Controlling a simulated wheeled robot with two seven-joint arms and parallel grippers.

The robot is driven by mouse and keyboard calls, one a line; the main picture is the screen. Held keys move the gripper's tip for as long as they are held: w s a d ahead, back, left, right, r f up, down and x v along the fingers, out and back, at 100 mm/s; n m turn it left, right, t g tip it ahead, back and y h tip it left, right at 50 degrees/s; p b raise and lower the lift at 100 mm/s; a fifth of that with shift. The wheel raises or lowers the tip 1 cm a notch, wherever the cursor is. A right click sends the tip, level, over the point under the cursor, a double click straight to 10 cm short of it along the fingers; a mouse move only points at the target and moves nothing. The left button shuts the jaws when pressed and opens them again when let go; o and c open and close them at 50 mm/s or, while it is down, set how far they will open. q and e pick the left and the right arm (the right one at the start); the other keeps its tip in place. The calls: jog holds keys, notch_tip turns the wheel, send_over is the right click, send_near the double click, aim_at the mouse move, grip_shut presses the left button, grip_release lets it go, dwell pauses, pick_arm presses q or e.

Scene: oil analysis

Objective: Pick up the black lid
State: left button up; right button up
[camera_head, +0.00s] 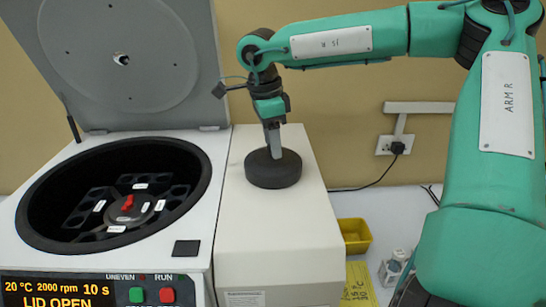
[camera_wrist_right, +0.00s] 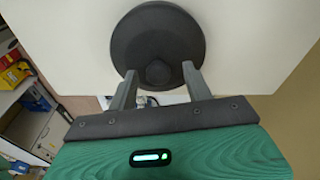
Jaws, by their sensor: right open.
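The black lid (camera_head: 272,171) is a round dark disc lying flat on top of the white box beside the centrifuge. My right gripper (camera_head: 274,154) points down at the lid from above. In the right wrist view its two fingers (camera_wrist_right: 158,72) are apart, one on each side of the knob, with clear space between them and the knob. I cannot tell whether the fingertips touch the lid. My left gripper is not in view.
The centrifuge (camera_head: 206,157) stands at the left with its cover (camera_head: 120,55) raised and a rotor with a red knob (camera_head: 128,202) inside. A yellow bin (camera_head: 354,235) sits right of the white box (camera_head: 275,235). A wall socket (camera_head: 395,145) with a cable is behind.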

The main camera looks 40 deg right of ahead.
jog(key=shift+s+f, duration=0.1)
jog(key=shift+f, duration=0.1)
grip_shut()
jog(key=shift+r, duration=0.1)
